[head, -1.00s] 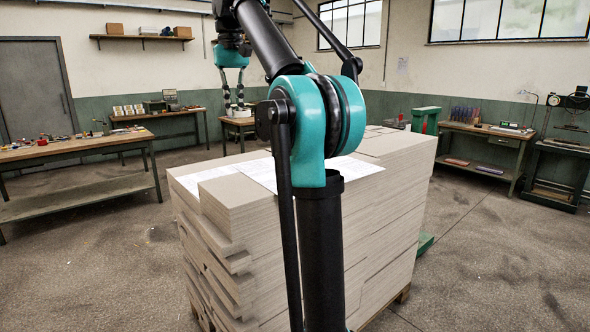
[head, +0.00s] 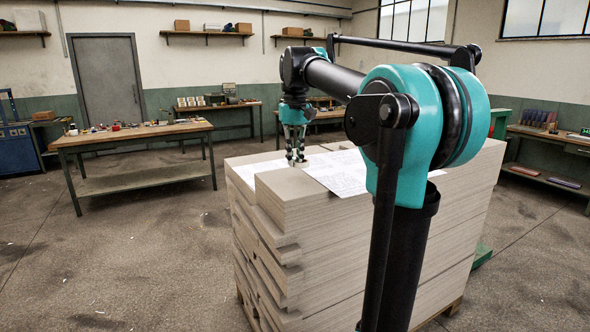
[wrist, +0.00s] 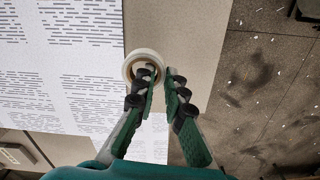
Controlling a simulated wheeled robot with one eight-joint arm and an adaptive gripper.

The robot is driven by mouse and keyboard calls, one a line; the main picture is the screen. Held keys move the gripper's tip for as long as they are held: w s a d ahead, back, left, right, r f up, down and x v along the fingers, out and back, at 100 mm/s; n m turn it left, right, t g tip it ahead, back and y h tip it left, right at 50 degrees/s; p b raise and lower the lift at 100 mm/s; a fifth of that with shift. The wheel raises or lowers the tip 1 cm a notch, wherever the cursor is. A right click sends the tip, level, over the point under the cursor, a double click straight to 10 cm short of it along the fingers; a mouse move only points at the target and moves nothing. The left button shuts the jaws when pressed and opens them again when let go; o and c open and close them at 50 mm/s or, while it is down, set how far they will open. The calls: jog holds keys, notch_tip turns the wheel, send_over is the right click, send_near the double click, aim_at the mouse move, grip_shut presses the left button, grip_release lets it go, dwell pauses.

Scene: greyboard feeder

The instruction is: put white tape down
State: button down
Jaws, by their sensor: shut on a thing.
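The white tape (wrist: 129,66) is a pale ring at the fingertips in the wrist view. My gripper (wrist: 161,74) is shut on its wall, with one fingertip inside the ring and the other outside. In the head view my gripper (head: 295,160) points down, low at the far end of the greyboard stack (head: 330,222). In the wrist view the ring overlaps the edge between a printed sheet (wrist: 75,85) and bare board. I cannot tell whether the tape touches the surface.
Printed sheets (head: 345,175) lie on the stack top. The stack's edge drops to the concrete floor (wrist: 250,100) on the right in the wrist view. A cluttered workbench (head: 135,134) stands to the left, with open floor between.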

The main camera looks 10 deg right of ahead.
aim_at(295, 166)
jog(key=shift+f, duration=1.9)
jog(key=shift+f, duration=0.1)
jog(key=c, duration=1.6)
grip_release()
